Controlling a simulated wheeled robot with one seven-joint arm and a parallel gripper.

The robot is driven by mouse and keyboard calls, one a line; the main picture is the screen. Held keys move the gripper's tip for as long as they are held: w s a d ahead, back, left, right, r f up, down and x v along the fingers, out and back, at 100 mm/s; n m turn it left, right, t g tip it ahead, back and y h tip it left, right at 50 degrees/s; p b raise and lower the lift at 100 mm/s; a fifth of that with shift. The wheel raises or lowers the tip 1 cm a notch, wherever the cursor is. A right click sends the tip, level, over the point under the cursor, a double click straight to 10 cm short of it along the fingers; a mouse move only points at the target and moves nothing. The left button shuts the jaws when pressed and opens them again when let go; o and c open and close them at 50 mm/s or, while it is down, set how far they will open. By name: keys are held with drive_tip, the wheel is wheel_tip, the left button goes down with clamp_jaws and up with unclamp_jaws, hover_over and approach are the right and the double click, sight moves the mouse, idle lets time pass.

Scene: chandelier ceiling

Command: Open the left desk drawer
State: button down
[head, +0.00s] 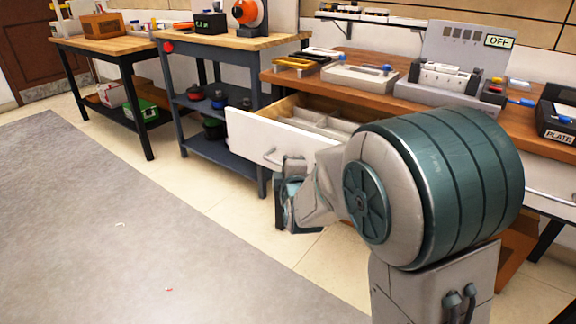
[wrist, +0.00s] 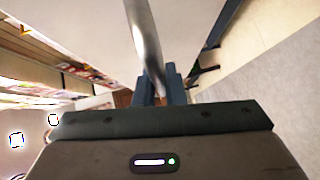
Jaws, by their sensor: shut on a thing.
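The left desk drawer (head: 240,138) has a white front and stands pulled out from under the wooden-topped desk (head: 335,66), its divided inside showing. Its metal handle (head: 270,159) is on the front face. My gripper (head: 286,164) is at the handle, with its fingertips partly hidden by my arm in the head view. In the wrist view, the handle bar (wrist: 143,45) runs down to the fingers of my gripper (wrist: 160,88), which are shut on it. The drawer's right part is hidden behind my arm.
A blue-grey workbench (head: 215,93) with shelves stands close left of the drawer. A wooden-topped table (head: 97,48) is farther left. Trays and devices, including a grey panel marked OFF (head: 470,50), sit on the desk. The grey floor mat (head: 120,220) is largely clear.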

drive_tip(key=shift+d, duration=0.15)
drive_tip(key=c, duration=1.5)
unclamp_jaws()
drive_tip(key=shift+s, duration=0.1)
drive_tip(key=shift+b+v, duration=2.15)
drive_tip(key=shift+v, duration=4.7)
